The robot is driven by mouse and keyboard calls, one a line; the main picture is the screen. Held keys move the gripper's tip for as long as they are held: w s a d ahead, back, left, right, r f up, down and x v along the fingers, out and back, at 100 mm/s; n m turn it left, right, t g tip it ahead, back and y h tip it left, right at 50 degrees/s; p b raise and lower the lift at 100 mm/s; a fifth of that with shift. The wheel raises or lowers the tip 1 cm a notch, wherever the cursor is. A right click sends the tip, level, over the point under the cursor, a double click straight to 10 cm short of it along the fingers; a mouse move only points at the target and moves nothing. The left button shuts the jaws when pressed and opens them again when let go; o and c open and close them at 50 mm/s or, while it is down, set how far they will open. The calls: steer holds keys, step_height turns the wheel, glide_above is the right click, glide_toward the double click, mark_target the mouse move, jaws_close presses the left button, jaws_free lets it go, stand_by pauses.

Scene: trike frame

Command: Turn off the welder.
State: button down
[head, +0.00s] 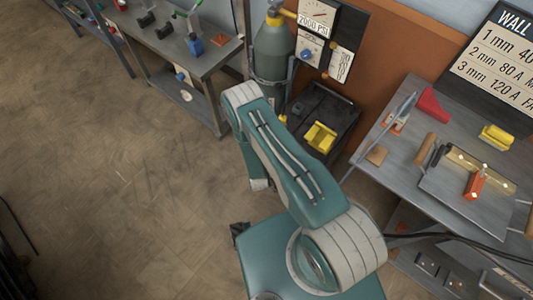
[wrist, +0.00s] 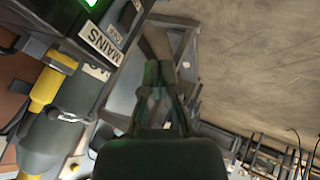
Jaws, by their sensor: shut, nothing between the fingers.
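A dark box with a lit green light and a "MAINS" label (wrist: 98,42) stands at the top left of the wrist view. Only part of it shows, and I cannot tell whether it is the welder. My gripper (wrist: 160,68) is shut and empty, pointing up the wrist view, to the right of this box and apart from it. In the head view my arm crosses the middle and I cannot make out the fingertips. A panel with a blue knob (head: 307,55) and a "2000 PSI" gauge (head: 318,18) hangs at the top centre.
A grey-green gas cylinder (head: 273,50) with a yellow valve stands beside the panel; it also shows in the wrist view (wrist: 50,140). A black cart (head: 335,103) holds a yellow item (head: 320,137). A tool-covered workbench (head: 400,150) is at right.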

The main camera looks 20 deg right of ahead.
steer(key=w+d+f, duration=0.5)
steer(key=w+f, duration=0.2)
steer(key=w, duration=0.1)
stand_by(0.4)
steer(key=shift+w+a, duration=0.1)
steer(key=shift+w+d+r, duration=0.15)
steer(key=shift+w+d, duration=0.1)
steer(key=shift+d, duration=0.05)
steer(key=shift+r, duration=0.1)
steer(key=shift+r, duration=0.7)
